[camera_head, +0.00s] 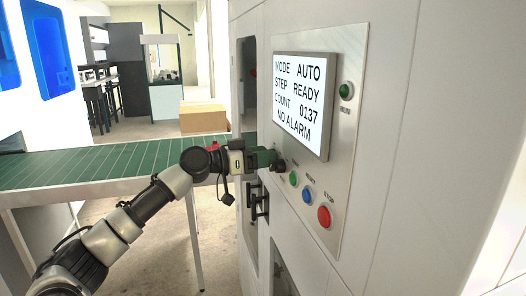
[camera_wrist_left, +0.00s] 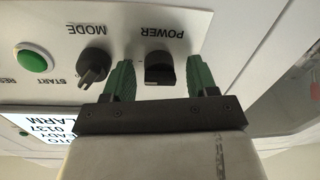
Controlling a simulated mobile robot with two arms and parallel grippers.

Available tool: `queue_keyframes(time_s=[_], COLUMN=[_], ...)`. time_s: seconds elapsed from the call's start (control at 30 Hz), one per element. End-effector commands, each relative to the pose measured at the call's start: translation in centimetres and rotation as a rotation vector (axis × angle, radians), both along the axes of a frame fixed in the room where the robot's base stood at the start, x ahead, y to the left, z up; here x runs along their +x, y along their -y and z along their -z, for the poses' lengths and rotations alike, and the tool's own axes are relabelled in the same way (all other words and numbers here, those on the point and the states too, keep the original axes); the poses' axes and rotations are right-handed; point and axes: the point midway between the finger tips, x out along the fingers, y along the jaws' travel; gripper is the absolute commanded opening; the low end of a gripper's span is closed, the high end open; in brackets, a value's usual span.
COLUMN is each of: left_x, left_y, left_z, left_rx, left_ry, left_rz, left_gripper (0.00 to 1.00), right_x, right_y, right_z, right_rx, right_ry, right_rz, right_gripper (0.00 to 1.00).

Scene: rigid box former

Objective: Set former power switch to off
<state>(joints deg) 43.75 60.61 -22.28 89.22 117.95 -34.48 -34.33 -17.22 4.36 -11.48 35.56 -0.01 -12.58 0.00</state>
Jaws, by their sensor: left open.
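The former's power switch (camera_wrist_left: 160,70) is a black rotary knob under the label POWER, upside down in the left wrist view. My left gripper (camera_wrist_left: 159,64) is open, with one green finger on each side of the knob. I cannot tell whether the fingers touch it. In the head view my left gripper (camera_head: 264,159) is at the left edge of the control panel (camera_head: 347,130) and hides the power switch. The black mode knob (camera_wrist_left: 94,66) is beside one finger in the wrist view. My right gripper is not in view.
Green start (camera_head: 293,178), blue reset (camera_head: 308,194) and red stop (camera_head: 324,216) buttons sit right of the gripper. The screen (camera_head: 302,100) reads AUTO, READY, NO ALARM. A black door handle (camera_head: 259,200) is below. A green conveyor (camera_head: 100,166) is at left, a cardboard box (camera_head: 203,117) behind.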

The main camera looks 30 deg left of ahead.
Motion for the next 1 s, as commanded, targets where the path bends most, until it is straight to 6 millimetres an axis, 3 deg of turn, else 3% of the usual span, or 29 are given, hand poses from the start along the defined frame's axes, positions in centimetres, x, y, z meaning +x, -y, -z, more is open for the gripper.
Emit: queue_keyframes(time_s=[0.2, 0.5, 1.0], left_x=[0.02, 0.00, 0.02], left_y=[-0.01, -0.03, -0.03], left_z=[0.06, 0.05, 0.02], left_rx=[0.000, 0.000, -0.107], left_ry=[0.000, 0.000, -0.091], left_rz=[-0.001, -0.001, 0.000], left_gripper=[0.58, 0.12, 0.11], right_x=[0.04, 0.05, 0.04], right_y=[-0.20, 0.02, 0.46], right_z=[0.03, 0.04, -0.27], right_rx=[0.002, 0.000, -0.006], right_ry=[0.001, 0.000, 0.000], right_rz=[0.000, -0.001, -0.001], right_gripper=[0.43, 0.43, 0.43])
